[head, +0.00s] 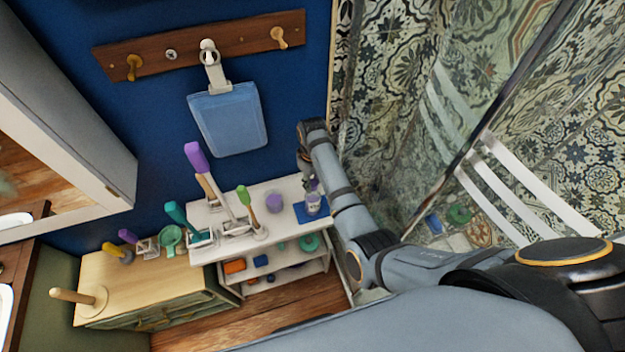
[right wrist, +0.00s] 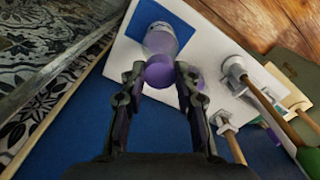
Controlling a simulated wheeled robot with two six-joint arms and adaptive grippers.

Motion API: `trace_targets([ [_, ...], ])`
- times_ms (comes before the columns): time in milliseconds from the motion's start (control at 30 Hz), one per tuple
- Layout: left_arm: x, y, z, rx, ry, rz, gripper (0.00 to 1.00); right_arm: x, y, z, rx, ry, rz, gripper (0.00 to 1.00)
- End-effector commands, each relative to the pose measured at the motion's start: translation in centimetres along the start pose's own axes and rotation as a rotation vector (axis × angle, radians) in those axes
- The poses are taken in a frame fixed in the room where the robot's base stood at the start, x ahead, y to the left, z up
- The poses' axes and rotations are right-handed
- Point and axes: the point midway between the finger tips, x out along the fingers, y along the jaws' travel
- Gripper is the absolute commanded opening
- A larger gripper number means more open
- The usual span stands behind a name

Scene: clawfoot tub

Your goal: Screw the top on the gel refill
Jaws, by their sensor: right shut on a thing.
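The gel refill (head: 312,204) is a pale, see-through bottle with a purple tint, upright on a blue mat at the right end of the white shelf. It also shows in the right wrist view (right wrist: 160,39). My right gripper (right wrist: 160,80) is shut on the purple top (right wrist: 159,73), which is between its fingertips. The top overlaps the bottle's upper end in that view; I cannot tell whether it touches or sits on the neck. In the head view my right gripper (head: 311,184) is small and partly hidden above the bottle. My left gripper is not in view.
A purple jar (head: 274,202) stands left of the blue mat (head: 302,215). Brushes in holders, including a green-handled one (head: 244,196), stand further left on the shelf (head: 205,216). Glass is to the right of my arm.

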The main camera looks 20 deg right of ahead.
Motion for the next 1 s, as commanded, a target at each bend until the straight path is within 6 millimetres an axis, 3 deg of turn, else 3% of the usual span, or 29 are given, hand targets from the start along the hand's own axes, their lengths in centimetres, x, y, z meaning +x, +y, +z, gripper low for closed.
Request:
trace_targets([
  [1000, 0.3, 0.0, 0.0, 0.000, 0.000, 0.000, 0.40, 1.3, 0.0, 0.0, 0.000, 0.000, 0.000, 0.03],
])
